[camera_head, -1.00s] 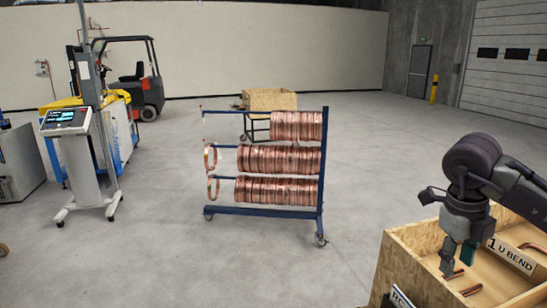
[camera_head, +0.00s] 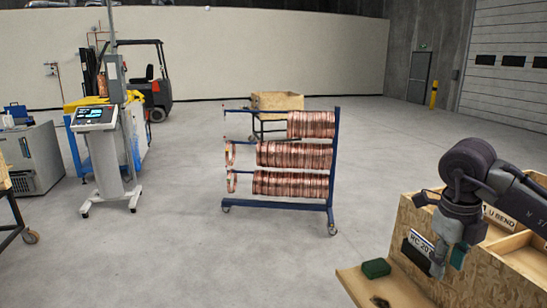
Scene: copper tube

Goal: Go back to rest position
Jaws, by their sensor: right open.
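My right gripper (camera_head: 446,260) hangs on the right of the head view, in front of the wooden box (camera_head: 415,222) marked with a U BEND label (camera_head: 500,216). It is open and I see nothing held in it. A second label (camera_head: 421,243) on the box front is partly covered by the gripper. A blue rack (camera_head: 335,170) with three tiers of copper tube coils (camera_head: 294,155) stands mid-floor, apart from the gripper. My left gripper is not in view.
A green object (camera_head: 376,268) lies on a wooden ledge (camera_head: 352,282) below the box. A control stand (camera_head: 97,118), a forklift (camera_head: 150,75) and a grey machine (camera_head: 32,155) are at the left. A wooden crate on a cart (camera_head: 277,101) is behind the rack. The floor between is clear.

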